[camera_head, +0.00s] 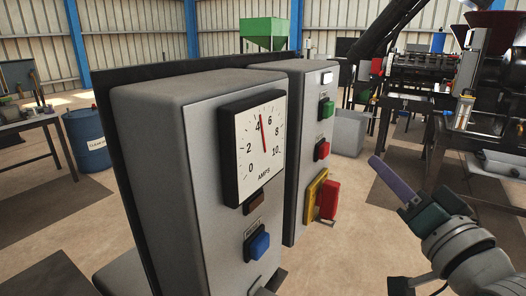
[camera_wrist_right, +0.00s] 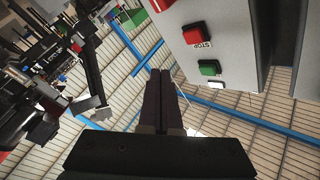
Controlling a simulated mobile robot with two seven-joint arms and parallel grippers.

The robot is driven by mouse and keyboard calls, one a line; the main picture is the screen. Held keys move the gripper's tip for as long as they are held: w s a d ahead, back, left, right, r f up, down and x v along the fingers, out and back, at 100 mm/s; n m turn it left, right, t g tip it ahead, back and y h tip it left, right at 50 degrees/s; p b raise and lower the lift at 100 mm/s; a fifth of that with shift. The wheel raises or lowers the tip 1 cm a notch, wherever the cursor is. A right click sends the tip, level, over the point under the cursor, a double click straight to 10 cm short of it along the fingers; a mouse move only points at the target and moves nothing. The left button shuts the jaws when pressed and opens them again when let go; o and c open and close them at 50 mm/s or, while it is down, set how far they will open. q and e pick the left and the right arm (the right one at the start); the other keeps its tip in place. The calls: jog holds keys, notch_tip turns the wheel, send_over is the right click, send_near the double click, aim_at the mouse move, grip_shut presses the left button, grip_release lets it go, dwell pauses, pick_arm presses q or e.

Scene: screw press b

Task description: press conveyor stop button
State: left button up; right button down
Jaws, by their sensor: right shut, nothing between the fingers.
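The red stop button (camera_head: 322,150) sits on the front of the farther grey control box (camera_head: 299,130), below a green button (camera_head: 326,108). In the right wrist view the red button (camera_wrist_right: 194,33) has a STOP label beside it. My right gripper (camera_head: 377,164) is to the right of this box, apart from the button, its fingers pointing up and left. In the right wrist view its fingers (camera_wrist_right: 160,74) are together and empty, with the button above and to the right of the tips. My left gripper is not in view.
A nearer grey box (camera_head: 160,180) carries an ammeter (camera_head: 256,147) and a blue button (camera_head: 257,245). A red and yellow switch (camera_head: 327,199) protrudes below the stop button. A white lamp (camera_head: 327,78) tops the farther box. Open floor shows between this box and my right gripper.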

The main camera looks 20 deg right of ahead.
aim_at(326, 151)
jog(key=w+a+b, duration=0.1)
jog(key=w+a, duration=0.2)
jog(key=w, duration=0.1)
jog(key=shift+a, duration=0.2)
dwell(0.7)
dwell(0.9)
dwell(0.4)
jog(key=shift+w+a, duration=0.3)
